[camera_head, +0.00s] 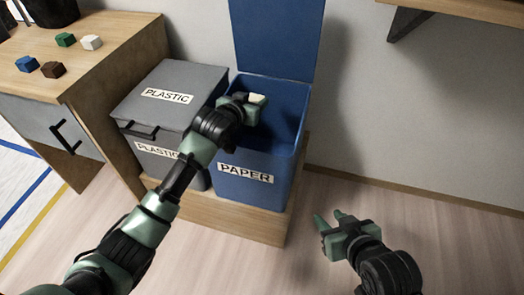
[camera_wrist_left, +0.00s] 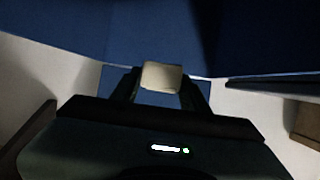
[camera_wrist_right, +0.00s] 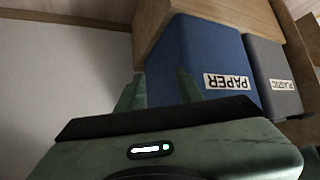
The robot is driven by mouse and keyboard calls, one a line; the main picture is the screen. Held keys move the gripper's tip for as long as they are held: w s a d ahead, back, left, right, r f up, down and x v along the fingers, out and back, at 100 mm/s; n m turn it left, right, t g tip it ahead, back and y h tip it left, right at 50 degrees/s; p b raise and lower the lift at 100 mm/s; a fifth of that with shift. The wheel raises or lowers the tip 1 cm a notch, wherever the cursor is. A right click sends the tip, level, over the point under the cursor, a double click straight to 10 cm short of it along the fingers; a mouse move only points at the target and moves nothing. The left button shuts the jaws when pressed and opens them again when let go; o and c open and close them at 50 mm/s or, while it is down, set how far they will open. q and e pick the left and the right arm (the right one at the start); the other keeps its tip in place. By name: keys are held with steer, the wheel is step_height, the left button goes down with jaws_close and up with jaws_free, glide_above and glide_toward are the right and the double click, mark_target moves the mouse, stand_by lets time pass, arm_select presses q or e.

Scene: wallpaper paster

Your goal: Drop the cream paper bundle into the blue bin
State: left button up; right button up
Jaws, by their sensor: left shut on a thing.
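The blue bin (camera_head: 276,165) is labelled PAPER and its lid (camera_head: 277,38) stands open against the wall. My left gripper (camera_head: 252,100) is over the bin's open top. It is shut on the cream paper bundle (camera_head: 258,99), a small pale block. The bundle also shows between the fingers in the left wrist view (camera_wrist_left: 161,76), with blue bin surfaces beyond it. My right gripper (camera_head: 332,222) is open and empty, in front and to the right of the bin. The blue bin also shows in the right wrist view (camera_wrist_right: 190,65).
A grey bin (camera_head: 158,110) labelled PLASTIC, lid closed, stands left of the blue bin on the same wooden plinth (camera_head: 262,228). A wooden cabinet (camera_head: 110,40) with several coloured blocks is further left. A shelf (camera_head: 450,8) juts from the wall at upper right. The floor at right is clear.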

arm_select(q)
steer(key=shift+f+b, duration=0.35)
steer(key=shift+f, duration=0.05)
arm_select(e)
steer(key=shift+w+a+r+t+y, duration=0.15)
steer(key=shift+w+a+r+t, duration=0.1)
steer(key=shift+w+r+t, duration=0.4)
steer(key=shift+w+a+r+t+y, duration=0.2)
steer(key=shift+w+a+r+t, duration=0.15)
steer(key=shift+w+r, duration=0.35)
steer(key=shift+w+a+r+t+y, duration=0.15)
steer(key=shift+w+a+r+t, duration=0.05)
steer(key=shift+w+r+t, duration=0.5)
steer(key=shift+s, duration=0.1)
arm_select(q)
steer(key=o, duration=1.4)
